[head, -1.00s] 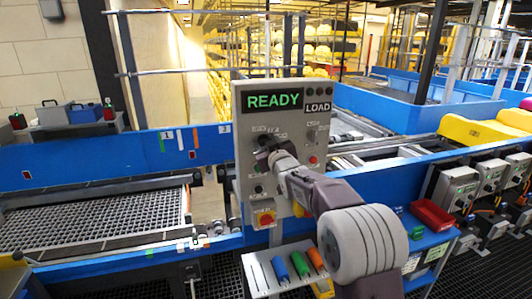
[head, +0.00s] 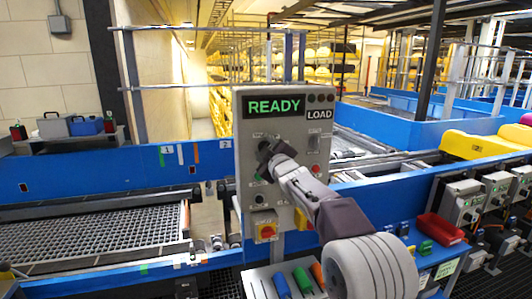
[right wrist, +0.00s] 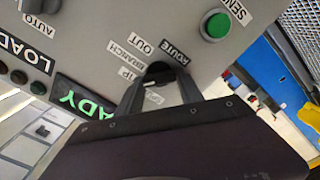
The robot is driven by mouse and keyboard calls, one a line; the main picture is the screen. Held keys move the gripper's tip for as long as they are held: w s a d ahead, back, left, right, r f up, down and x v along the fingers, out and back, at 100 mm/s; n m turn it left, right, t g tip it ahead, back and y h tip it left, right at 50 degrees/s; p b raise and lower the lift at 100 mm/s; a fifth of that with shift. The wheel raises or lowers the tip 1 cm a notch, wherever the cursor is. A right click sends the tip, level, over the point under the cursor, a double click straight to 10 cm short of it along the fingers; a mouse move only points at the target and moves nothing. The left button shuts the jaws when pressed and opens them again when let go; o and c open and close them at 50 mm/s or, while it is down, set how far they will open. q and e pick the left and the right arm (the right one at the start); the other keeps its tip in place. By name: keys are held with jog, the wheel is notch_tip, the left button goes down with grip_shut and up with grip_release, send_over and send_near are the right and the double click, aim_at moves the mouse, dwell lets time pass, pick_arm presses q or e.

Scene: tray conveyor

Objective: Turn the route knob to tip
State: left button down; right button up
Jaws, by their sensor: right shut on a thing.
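The grey control panel (head: 284,215) stands in the middle of the head view, with a green READY display (head: 273,106) and a LOAD plate (head: 319,114). My right gripper (head: 264,158) is at the panel's left side, shut on the route knob, which it mostly hides there. In the right wrist view the dark route knob (right wrist: 160,72) shows between the fingers of my right gripper (right wrist: 162,78). The labels ROUTE, OUT, BRANCH and a partly covered TIP are around it. The knob's exact pointing is hard to tell. My left gripper is out of view.
A green SEND button (right wrist: 216,25) and an AUTO switch (right wrist: 40,6) are near the knob. A red-and-yellow stop switch (head: 266,231) is low on the panel. A mesh conveyor (head: 95,240) lies left; a red bin (head: 440,228) sits right.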

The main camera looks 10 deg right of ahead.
dwell(0.4)
jog(key=o, duration=1.2)
jog(key=shift+o, duration=0.9)
jog(key=s+b, duration=0.3)
jog(key=s, duration=0.6)
jog(key=shift+d, duration=0.2)
jog(key=shift+a, duration=0.1)
